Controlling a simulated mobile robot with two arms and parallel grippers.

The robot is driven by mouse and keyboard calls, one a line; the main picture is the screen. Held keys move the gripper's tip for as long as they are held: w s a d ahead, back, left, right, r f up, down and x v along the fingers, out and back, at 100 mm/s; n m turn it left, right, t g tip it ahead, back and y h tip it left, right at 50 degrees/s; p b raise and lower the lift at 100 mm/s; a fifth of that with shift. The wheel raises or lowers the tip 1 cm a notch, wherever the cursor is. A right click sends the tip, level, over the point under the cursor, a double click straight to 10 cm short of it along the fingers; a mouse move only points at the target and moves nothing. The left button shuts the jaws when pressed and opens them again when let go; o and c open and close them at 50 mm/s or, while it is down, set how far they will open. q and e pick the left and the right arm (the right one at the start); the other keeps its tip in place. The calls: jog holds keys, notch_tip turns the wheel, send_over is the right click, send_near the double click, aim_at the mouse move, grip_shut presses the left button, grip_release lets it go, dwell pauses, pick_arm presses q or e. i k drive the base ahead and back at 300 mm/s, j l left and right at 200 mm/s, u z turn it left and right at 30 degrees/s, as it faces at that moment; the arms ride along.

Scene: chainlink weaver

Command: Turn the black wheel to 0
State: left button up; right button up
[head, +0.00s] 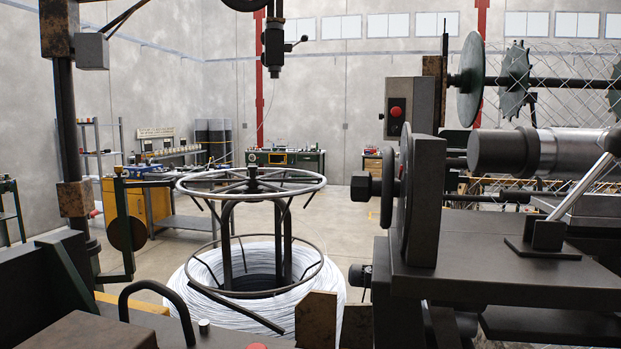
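A black wheel (405,190) stands upright on the left end of the dark machine at right and is seen nearly edge-on. A smaller dark wheel (388,187) sits just left of it on the same side, with a black hexagonal knob (361,187) at its left end. I cannot tell which of these the task means. No 0 mark or other number on them can be read from this angle. Neither of my grippers is in view, and nothing of mine is seen touching the wheels.
A grey control box with a red button (396,111) stands behind the wheels. A round metal frame (252,183) stands over a coil of white wire (180,290) at the centre. Dark machine parts fill the front left. Worn brown blocks (316,318) stand at the front centre.

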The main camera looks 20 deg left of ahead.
aim_at(364, 188)
jog(key=j+z, duration=0.2)
jog(key=j, duration=0.55)
jog(key=k+j+u, duration=0.1)
jog(key=k+j, duration=0.15)
jog(key=k+j+u, duration=0.1)
jog(key=k+j, duration=0.15)
jog(key=j, duration=0.2)
jog(key=k+j, duration=0.25)
jog(key=j, duration=0.15)
jog(key=k+j+u, duration=0.15)
jog(key=k+j, duration=0.1)
jog(key=j, duration=0.1)
